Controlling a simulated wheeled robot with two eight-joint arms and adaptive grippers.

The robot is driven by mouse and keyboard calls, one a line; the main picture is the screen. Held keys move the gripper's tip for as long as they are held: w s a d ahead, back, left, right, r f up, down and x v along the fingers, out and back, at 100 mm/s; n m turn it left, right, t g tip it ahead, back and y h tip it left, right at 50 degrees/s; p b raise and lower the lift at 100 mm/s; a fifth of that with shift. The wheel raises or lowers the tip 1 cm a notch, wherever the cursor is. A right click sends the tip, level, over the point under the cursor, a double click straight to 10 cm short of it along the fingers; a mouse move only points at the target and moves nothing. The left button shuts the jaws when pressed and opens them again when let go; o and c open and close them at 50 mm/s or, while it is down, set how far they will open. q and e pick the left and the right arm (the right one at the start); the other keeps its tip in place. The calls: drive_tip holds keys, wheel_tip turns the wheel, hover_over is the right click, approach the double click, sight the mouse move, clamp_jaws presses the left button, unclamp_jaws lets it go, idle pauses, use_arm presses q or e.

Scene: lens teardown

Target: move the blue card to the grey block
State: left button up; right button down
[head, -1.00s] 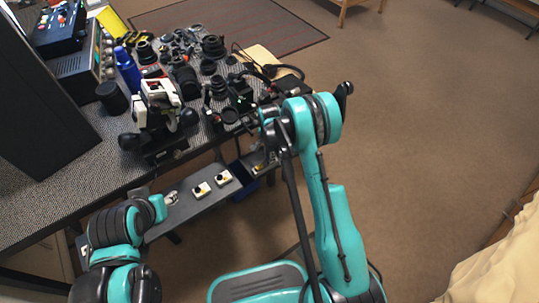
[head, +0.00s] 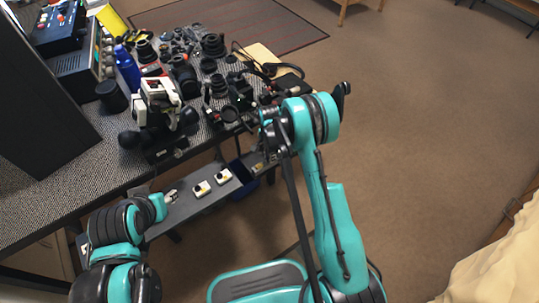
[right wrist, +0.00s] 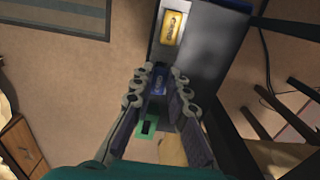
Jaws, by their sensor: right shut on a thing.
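In the right wrist view, a small blue card (right wrist: 158,83) with a pale printed label is between the fingertips of my right gripper (right wrist: 159,88), which is shut on it. A grey block-like surface (right wrist: 207,50) lies just beyond the fingertips, with a yellow card (right wrist: 173,28) on it. I cannot tell whether the blue card touches this surface. In the head view, my right gripper (head: 262,146) is small and partly hidden by its arm at the table's front edge. My left gripper (head: 173,195) is by the low grey shelf; its fingers are too small to judge.
The shelf (head: 190,210) carries two white-and-yellow pieces (head: 212,183). A dark blue bin (head: 246,186) is at its right end. The table (head: 60,195) is crowded with lens parts, a blue bottle (head: 127,68) and a white-and-black device (head: 160,100). Open floor is at right.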

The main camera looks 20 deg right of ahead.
drive_tip(key=shift+f, duration=0.45)
idle(0.6)
drive_tip(key=c, duration=1.4)
unclamp_jaws()
wheel_tip(320, 180, up, 12)
drive_tip(key=shift+r, duration=0.15)
